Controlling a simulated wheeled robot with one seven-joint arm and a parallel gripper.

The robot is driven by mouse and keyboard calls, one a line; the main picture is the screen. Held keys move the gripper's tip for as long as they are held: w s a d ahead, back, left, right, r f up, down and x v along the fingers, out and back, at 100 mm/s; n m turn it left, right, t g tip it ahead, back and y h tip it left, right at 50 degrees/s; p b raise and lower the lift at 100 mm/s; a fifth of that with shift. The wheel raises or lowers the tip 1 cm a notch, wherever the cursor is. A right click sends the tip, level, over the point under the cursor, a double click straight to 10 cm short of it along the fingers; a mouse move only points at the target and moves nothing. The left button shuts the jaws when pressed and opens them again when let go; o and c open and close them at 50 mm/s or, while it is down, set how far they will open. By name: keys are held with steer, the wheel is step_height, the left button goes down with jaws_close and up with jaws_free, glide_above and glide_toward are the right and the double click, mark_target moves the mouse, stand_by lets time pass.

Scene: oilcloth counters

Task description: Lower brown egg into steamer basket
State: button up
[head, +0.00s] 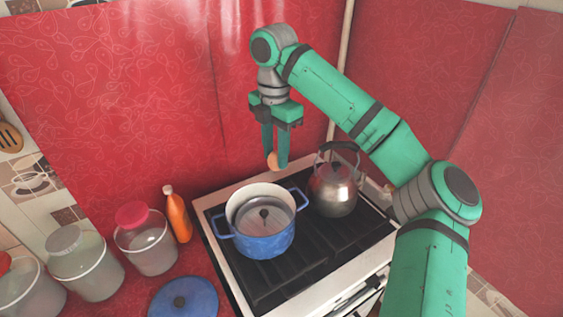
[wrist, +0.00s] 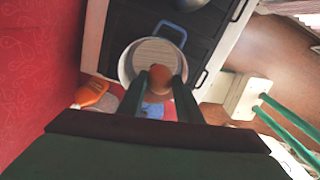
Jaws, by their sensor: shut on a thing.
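My gripper (head: 274,160) points down and is shut on the brown egg (head: 273,161), held at its fingertips above the blue pot (head: 263,243). The steamer basket (head: 248,218), a grey round insert with a dark knob in its middle, sits inside the pot below the rim. In the wrist view the egg (wrist: 160,77) is between the two green fingertips, in front of the pot's pale inside, where part of the steamer basket (wrist: 155,52) shows. The egg is in the air, apart from the basket. The fingers and egg hide part of the basket in the wrist view.
A steel kettle (head: 334,190) stands on the stove (head: 300,262) close right of the pot. An orange bottle (head: 178,214), several clear jars, one being a red-lidded jar (head: 147,244), and a blue lid (head: 184,298) are on the red counter at left. Red wall panels rise behind.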

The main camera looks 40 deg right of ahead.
steer(key=shift+w, duration=0.15)
steer(key=shift+w+f, duration=0.1)
steer(key=shift+f, duration=0.15)
step_height(320, 180, down, 9)
steer(key=shift+f, duration=0.1)
stand_by(0.6)
steer(key=shift+a, duration=0.1)
step_height(320, 180, down, 6)
steer(key=shift+f, duration=0.2)
stand_by(1.2)
steer(key=shift+f, duration=2.55)
stand_by(2.2)
